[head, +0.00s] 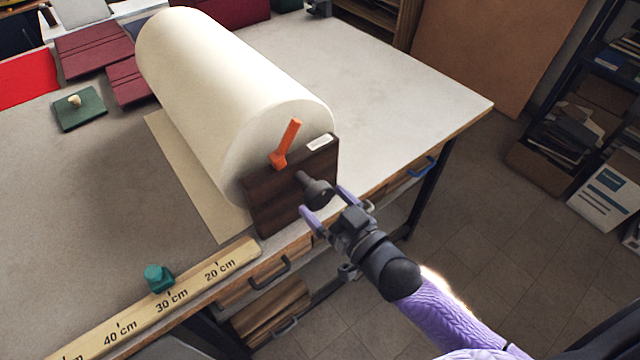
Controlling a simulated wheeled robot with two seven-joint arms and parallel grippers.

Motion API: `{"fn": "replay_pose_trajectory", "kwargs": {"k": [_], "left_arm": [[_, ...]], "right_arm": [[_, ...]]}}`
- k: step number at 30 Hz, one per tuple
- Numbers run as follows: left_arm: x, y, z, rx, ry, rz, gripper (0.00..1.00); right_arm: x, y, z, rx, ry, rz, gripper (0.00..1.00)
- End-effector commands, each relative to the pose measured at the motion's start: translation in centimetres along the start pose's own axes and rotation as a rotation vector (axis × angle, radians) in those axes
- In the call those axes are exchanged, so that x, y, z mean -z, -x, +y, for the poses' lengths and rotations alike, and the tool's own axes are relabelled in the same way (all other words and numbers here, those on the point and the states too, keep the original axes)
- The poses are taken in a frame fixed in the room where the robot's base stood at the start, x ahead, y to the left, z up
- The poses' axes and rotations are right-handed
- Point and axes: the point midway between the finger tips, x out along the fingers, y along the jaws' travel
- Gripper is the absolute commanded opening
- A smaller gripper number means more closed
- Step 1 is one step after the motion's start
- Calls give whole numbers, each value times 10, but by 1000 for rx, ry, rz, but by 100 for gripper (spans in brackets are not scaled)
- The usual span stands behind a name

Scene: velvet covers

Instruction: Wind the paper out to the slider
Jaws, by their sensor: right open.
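A big cream paper roll (220,90) lies on the table, its near end at a dark wooden block (285,190). A flat strip of paper (195,180) comes out on its left side, its edge near the 20 cm mark. An orange lever (286,143) tilts up at the block's top. A dark crank with a round knob (318,190) sticks out from the block's front. The teal slider (158,278) sits on the wooden ruler (205,283) near the 30 cm mark. My right gripper (323,201) is open, its purple fingers on either side of the knob; contact is unclear. My left gripper is out of view.
A green board with a pale knob (78,106) and dark red covers (95,50) lie at the back left. Drawers with handles (270,280) are under the table's front edge. The grey tabletop left of the paper is clear up to the ruler.

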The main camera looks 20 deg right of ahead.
Motion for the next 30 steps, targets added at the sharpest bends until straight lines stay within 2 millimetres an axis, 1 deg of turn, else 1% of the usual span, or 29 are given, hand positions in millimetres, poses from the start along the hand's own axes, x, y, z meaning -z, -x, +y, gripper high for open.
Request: {"fn": "replay_pose_trajectory", "kwargs": {"k": [1,3,7,11,18,20,21,26,27,29,30], "left_arm": [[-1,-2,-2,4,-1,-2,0],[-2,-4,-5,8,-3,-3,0],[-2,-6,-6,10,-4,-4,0],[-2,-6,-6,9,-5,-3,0],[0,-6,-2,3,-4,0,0],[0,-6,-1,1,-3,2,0],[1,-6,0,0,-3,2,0],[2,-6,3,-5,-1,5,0],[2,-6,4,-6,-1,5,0],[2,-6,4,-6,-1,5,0],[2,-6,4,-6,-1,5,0]], "right_arm": [[-1,-10,0,-1,0,1,100],[-1,-22,0,-1,1,1,100],[-1,-37,0,-1,1,0,100],[-1,-43,0,-1,1,-2,100],[-1,-44,0,-1,1,-3,100],[-1,-44,0,-1,1,-3,87],[-1,-44,0,-1,1,-3,79],[-1,-44,0,-1,1,-3,45],[-1,-44,0,-1,1,-3,36],[-1,-43,0,-1,1,-4,24],[-1,-43,0,-1,1,-4,15]]}}
